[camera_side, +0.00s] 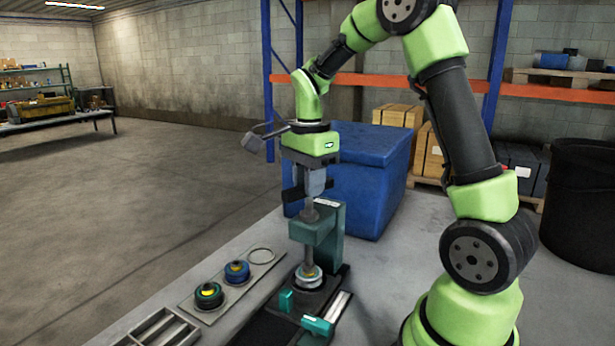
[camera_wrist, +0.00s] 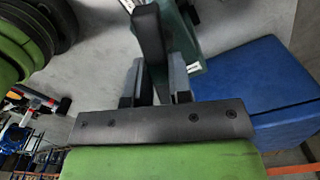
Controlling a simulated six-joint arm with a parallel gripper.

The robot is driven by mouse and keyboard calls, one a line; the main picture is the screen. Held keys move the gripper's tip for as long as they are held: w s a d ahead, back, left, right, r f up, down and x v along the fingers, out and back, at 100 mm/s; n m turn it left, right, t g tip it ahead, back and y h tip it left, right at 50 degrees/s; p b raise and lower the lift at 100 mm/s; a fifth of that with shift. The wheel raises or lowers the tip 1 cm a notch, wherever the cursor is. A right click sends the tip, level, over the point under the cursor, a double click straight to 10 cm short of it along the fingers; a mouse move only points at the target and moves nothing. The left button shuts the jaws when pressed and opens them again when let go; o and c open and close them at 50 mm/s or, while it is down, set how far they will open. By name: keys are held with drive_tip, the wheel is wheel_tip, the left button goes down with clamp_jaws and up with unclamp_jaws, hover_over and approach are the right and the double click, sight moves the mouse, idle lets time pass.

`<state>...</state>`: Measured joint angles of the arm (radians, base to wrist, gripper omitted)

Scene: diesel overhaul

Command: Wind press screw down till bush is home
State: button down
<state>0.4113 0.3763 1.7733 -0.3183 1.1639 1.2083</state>
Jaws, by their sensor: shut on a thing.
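The green press (camera_side: 319,228) stands on the bench with its screw (camera_side: 309,250) upright through the top of the frame. The screw's lower end comes down to a pale ring-shaped part (camera_side: 308,275) on the press base; whether this is the bush, and how far it sits in, I cannot tell.
A slotted tray (camera_side: 160,331) lies at the front left. A blue bin (camera_side: 362,165) stands close behind the press. A green vise-like block (camera_side: 318,326) sits in front.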

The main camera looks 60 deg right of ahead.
drive_tip(key=m, duration=0.5)
drive_tip(key=shift+f+m, duration=0.1)
drive_tip(key=shift+m, duration=0.2)
drive_tip(key=m, duration=0.5)
drive_tip(key=shift+f, duration=0.15)
drive_tip(key=c, duration=1)
unclamp_jaws()
drive_tip(key=shift+c, duration=0.2)
